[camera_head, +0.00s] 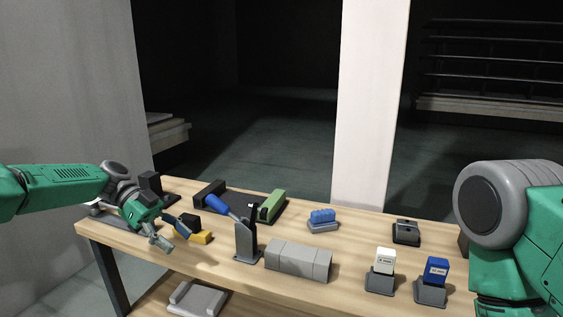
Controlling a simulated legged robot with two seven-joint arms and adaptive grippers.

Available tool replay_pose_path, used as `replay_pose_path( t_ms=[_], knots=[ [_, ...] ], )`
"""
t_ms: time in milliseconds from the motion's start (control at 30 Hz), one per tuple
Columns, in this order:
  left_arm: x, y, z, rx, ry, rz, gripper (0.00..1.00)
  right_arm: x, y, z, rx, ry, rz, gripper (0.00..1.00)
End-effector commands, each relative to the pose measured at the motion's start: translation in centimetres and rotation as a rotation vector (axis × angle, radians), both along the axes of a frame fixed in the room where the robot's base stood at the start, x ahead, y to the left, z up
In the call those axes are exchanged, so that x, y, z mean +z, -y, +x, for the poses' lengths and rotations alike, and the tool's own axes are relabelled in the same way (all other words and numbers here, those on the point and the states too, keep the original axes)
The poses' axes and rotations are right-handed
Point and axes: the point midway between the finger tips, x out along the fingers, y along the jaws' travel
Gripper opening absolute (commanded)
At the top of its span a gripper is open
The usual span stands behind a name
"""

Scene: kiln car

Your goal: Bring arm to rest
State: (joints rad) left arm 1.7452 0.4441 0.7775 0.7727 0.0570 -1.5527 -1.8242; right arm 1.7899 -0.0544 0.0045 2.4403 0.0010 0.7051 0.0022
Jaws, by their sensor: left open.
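My left arm (70,183) comes in from the left, green with grey joints. Its left gripper (175,239) hangs over the left end of the wooden table, fingers apart and empty. A black and yellow block (200,236) lies just right of the fingers; I cannot tell whether they touch it. My right arm (530,225) fills the right edge of the view, and its gripper is out of view.
A dark tray (235,204) with green and black ends stands behind.

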Motion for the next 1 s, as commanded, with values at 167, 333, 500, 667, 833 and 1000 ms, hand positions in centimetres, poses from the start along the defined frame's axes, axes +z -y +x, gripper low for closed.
replay_pose_path(
  t_ms=[167,333,500,667,833,1000],
  knots=[
    [-3.7,3.2,-1.2,0.064,-0.087,0.095,0.47,0.0,0.0,0.0,0.000,0.000,0.000,0.51],
    [-9.0,6.8,-3.3,0.165,-0.195,0.227,0.47,0.0,0.0,-0.1,0.000,-0.001,0.000,0.51],
    [-17.2,10.4,-8.7,0.341,-0.339,0.437,0.47,0.0,0.0,-0.1,0.000,-0.001,0.000,0.51],
    [-25.5,10.8,-17.4,0.609,-0.459,0.675,0.47,0.0,0.0,-0.1,0.000,-0.001,0.000,0.51],
    [-30.3,7.1,-27.3,0.934,-0.522,0.866,0.47,0.0,0.0,-0.1,0.000,-0.001,0.000,0.51],
    [-30.4,1.3,-35.4,1.261,-0.528,0.963,0.47,0.0,0.0,-0.1,0.000,-0.001,0.000,0.51]
  ],
)
